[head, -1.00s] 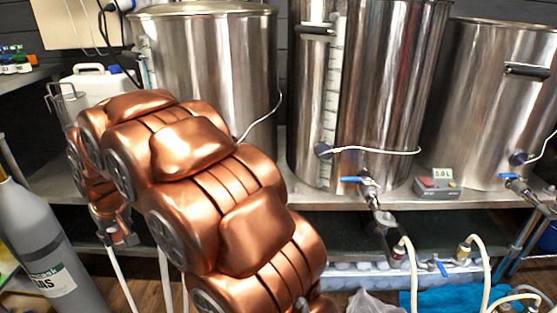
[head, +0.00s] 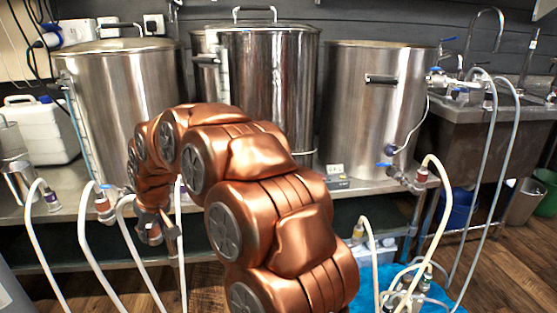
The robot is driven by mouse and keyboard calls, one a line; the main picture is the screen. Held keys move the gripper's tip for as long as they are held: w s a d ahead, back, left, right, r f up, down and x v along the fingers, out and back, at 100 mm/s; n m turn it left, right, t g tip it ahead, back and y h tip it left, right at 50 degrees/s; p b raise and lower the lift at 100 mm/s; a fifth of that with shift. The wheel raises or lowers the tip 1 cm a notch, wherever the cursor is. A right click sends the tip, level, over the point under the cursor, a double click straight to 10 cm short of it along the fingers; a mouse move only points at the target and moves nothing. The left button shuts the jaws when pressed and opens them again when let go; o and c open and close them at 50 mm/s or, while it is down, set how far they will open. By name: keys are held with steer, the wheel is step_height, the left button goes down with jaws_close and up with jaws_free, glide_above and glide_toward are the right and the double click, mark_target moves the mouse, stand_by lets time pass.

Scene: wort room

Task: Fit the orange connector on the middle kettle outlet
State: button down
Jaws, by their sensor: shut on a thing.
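The middle kettle (head: 268,95) is a tall steel pot with a lid, at the centre back of the head view. Its outlet is hidden behind my copper arm. My gripper (head: 158,234) is low and left of the middle kettle, in front of the shelf edge below the left kettle. It is shut on what looks like a hose connector. A pale hose (head: 126,225) arcs down beside the gripper. Another pale hose (head: 182,250) hangs just to its right.
The left kettle (head: 120,100) has a reddish hose connector (head: 105,208) in front of it. The right kettle (head: 365,110) has a blue-handled outlet (head: 394,172) with a reddish connector (head: 421,177) and hose. More hoses and fittings lie on a blue cloth (head: 440,298). A sink (head: 470,145) stands at the right.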

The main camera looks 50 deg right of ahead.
steer(key=s+d+r+p, duration=0.2)
steer(key=d+r+p, duration=0.15)
steer(key=d, duration=0.55)
steer(key=s+d+r+p, duration=0.2)
steer(key=d+r+p, duration=0.15)
steer(key=d, duration=0.45)
steer(key=s+d+r+p, duration=0.2)
steer(key=d+r, duration=0.2)
steer(key=d, duration=0.5)
steer(key=s+d+f+p, duration=0.1)
steer(key=s+d+p, duration=0.1)
steer(key=s+d, duration=0.4)
steer(key=shift+n, duration=0.4)
steer(key=shift+w+d+f+b, duration=0.15)
steer(key=shift+f+b, duration=0.35)
steer(key=shift+f, duration=0.7)
steer(key=shift+w+d+f+b, duration=0.15)
steer(key=shift+f+b, duration=0.3)
steer(key=shift+f, duration=0.75)
steer(key=shift+w+d+f+b, duration=0.1)
steer(key=shift+w+f+b, duration=0.3)
steer(key=shift+f, duration=0.8)
steer(key=shift+s+a+f+b, duration=0.1)
steer(key=shift+s+f+b, duration=0.1)
steer(key=shift+f+b, duration=0.95)
steer(key=c, duration=0.6)
jaws_free()
steer(key=shift+f, duration=0.2)
steer(key=shift+r, duration=0.15)
